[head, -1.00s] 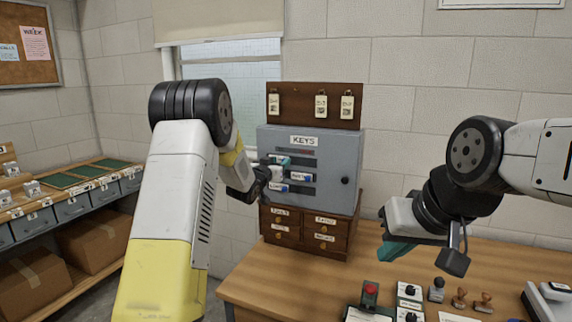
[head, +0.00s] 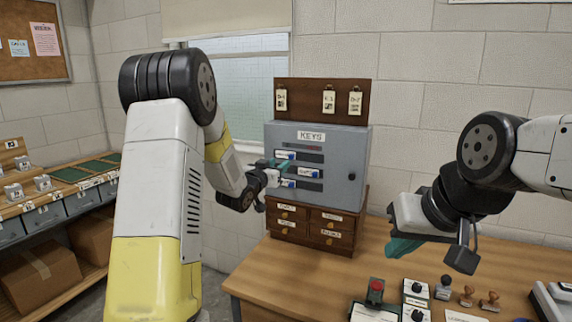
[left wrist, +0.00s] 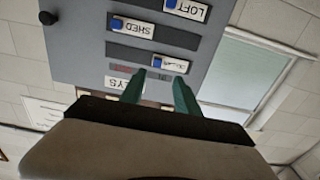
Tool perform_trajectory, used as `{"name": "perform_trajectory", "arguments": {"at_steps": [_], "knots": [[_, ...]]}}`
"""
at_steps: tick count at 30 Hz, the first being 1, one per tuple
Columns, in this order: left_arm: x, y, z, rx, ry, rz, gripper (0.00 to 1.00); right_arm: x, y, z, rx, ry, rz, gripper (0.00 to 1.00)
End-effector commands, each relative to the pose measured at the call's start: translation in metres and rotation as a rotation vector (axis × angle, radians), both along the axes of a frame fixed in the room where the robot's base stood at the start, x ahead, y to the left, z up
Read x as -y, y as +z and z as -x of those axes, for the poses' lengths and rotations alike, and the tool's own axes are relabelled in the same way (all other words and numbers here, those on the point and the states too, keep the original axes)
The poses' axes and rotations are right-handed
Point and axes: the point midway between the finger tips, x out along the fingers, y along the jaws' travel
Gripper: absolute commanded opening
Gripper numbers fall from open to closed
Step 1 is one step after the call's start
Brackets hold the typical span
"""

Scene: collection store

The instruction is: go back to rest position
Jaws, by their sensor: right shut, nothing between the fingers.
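My left gripper (head: 272,164) is in front of the left part of the grey key cabinet (head: 345,150). In the left wrist view its two green fingers (left wrist: 158,92) are apart, with nothing held between them. That view shows the cabinet (left wrist: 85,55) upside down, with blue-and-white key tags in its slots, among them LOFT (left wrist: 187,9) and SHED (left wrist: 140,28). My right gripper (head: 402,247) hangs over the desk at the right, its teal fingers shut and empty, apart from the things below.
The cabinet stands on a small wooden drawer unit (head: 312,228) on the desk (head: 262,284). A hook board (head: 300,95) with several tags is above. A red-button box (head: 375,290), dials and stamps (head: 466,296) lie at the front right. A shelf with bins (head: 68,207) is at left.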

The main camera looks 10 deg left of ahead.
Motion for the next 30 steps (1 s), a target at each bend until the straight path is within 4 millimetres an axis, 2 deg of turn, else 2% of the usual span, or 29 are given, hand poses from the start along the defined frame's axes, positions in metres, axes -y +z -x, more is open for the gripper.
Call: {"name": "perform_trajectory", "arguments": {"at_steps": [8,11,14,17,20,26,30], "knots": [[-0.001,0.004,0.001,-0.005,0.006,-0.002,0.38,0.000,0.000,0.000,0.000,0.000,0.000,0.00],[-0.009,0.015,0.009,-0.039,0.035,-0.008,0.38,0.000,0.000,0.000,0.000,0.000,0.000,0.00],[-0.021,0.031,0.029,-0.119,0.087,-0.022,0.38,0.000,0.000,0.000,0.000,0.000,0.000,0.00],[-0.035,0.044,0.064,-0.232,0.142,-0.030,0.38,0.000,0.000,0.000,0.000,0.000,0.000,0.00],[-0.044,0.051,0.108,-0.354,0.181,-0.036,0.38,0.000,0.000,0.000,0.000,0.000,0.000,0.00],[-0.048,0.049,0.218,-0.607,0.204,-0.039,0.38,0.000,0.000,0.000,0.000,0.000,0.000,0.00],[-0.041,0.038,0.302,-0.780,0.182,-0.042,0.38,0.000,0.000,0.000,0.000,0.000,0.000,0.00]]}}
